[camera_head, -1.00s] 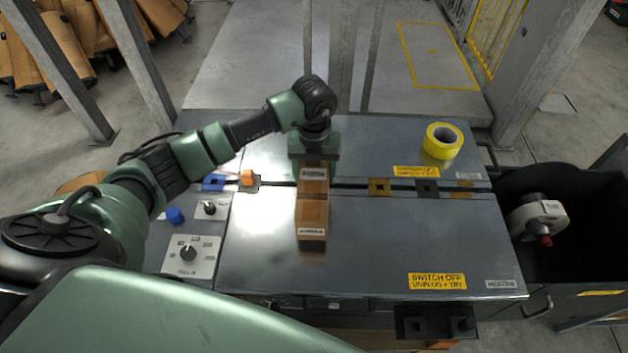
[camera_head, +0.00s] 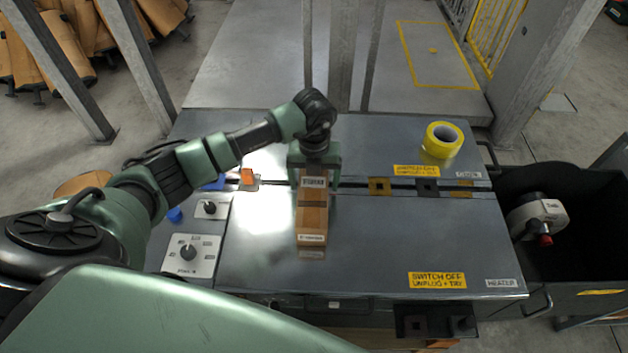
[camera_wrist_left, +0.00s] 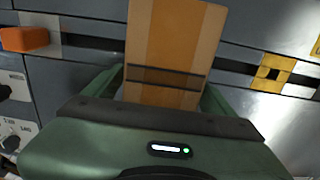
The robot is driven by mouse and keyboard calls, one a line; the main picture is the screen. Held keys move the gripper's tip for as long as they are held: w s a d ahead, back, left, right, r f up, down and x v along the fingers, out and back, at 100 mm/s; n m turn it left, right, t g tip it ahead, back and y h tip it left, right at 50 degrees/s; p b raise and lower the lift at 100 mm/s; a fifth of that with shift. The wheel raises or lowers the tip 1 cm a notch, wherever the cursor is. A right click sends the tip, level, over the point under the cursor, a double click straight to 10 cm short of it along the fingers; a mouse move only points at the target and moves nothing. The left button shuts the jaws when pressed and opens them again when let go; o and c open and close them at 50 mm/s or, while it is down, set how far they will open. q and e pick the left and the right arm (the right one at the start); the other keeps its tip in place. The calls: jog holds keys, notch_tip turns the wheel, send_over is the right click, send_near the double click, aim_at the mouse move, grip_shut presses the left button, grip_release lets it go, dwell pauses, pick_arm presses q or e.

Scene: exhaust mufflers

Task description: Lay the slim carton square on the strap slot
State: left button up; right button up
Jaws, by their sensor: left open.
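The slim brown carton (camera_head: 312,220) lies lengthwise towards me across the dark strap slot (camera_head: 355,186) on the grey machine top. It has pale labels and a dark band across it. It looks roughly square to the slot; whether it rests fully flat is hard to tell. My left gripper (camera_head: 315,181) is open around the carton's far part, one finger on each side. In the left wrist view the carton (camera_wrist_left: 170,45) stands between the fingers and covers part of the slot. My right gripper is not in view.
A yellow tape roll (camera_head: 443,139) stands at the back right. An orange block (camera_head: 247,176) sits at the slot's left end, near control knobs (camera_head: 188,252). A black bin (camera_head: 540,265) holds a white dispenser at the right. The top right of the carton is clear.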

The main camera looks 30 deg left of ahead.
pick_arm(q)
notch_tip(320, 180, up, 12)
jog(key=shift+r+b, duration=0.15)
jog(key=shift+b, duration=0.35)
dwell(0.4)
